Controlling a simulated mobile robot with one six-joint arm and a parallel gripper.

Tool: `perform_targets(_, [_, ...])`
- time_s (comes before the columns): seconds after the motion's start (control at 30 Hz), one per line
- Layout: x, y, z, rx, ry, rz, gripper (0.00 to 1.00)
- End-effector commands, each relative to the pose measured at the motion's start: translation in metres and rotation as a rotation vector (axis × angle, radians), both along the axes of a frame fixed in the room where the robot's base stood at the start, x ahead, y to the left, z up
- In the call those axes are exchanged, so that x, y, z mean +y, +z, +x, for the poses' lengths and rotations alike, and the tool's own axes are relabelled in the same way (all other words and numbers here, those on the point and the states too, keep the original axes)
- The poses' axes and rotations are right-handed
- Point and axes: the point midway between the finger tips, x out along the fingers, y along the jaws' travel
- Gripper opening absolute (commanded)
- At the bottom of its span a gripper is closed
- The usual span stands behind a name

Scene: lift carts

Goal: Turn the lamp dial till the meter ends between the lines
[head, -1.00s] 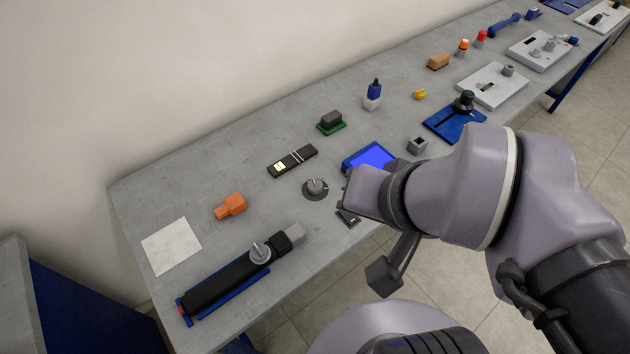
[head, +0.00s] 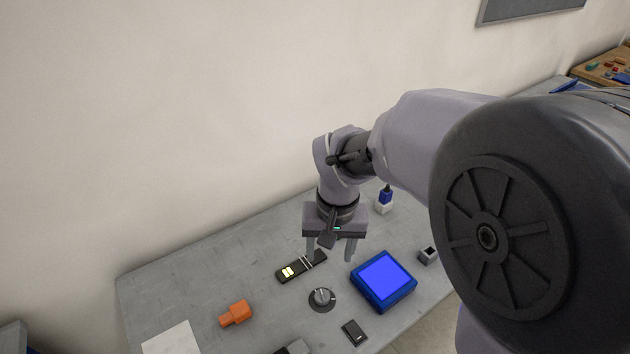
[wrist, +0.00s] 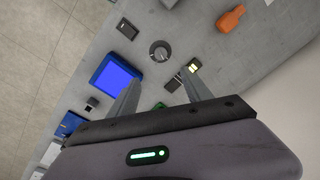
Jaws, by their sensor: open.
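The lamp dial (head: 322,297) is a grey knob on a dark round base, set on the grey bench; it also shows in the wrist view (wrist: 160,50). The meter (head: 290,270) is a black bar with lit yellow segments at its left end and pale lines across it further right. In the wrist view the meter (wrist: 193,66) is partly hidden by a finger. My gripper (head: 329,256) is open and empty, pointing down above the bench behind the dial, touching neither dial nor meter. Its two fingers also show in the wrist view (wrist: 160,85).
A blue box with a lit blue screen (head: 384,280) stands right of the dial. A small black block (head: 355,332) lies in front. An orange piece (head: 235,314) and a white sheet (head: 172,340) lie left. A blue-and-white bottle (head: 385,199) stands behind. Bench between orange piece and dial is clear.

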Motion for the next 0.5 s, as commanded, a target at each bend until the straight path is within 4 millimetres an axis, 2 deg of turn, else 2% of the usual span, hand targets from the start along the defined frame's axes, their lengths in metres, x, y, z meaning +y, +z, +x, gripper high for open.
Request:
perform_targets(0.1, [0.014, -0.025, 0.013, 0.053, 0.054, -0.034, 0.57])
perform_targets(0.27, [0.017, -0.052, 0.015, 0.066, 0.065, -0.044, 0.57])
perform_targets(0.5, [0.016, -0.125, 0.014, 0.067, 0.064, -0.043, 0.57])
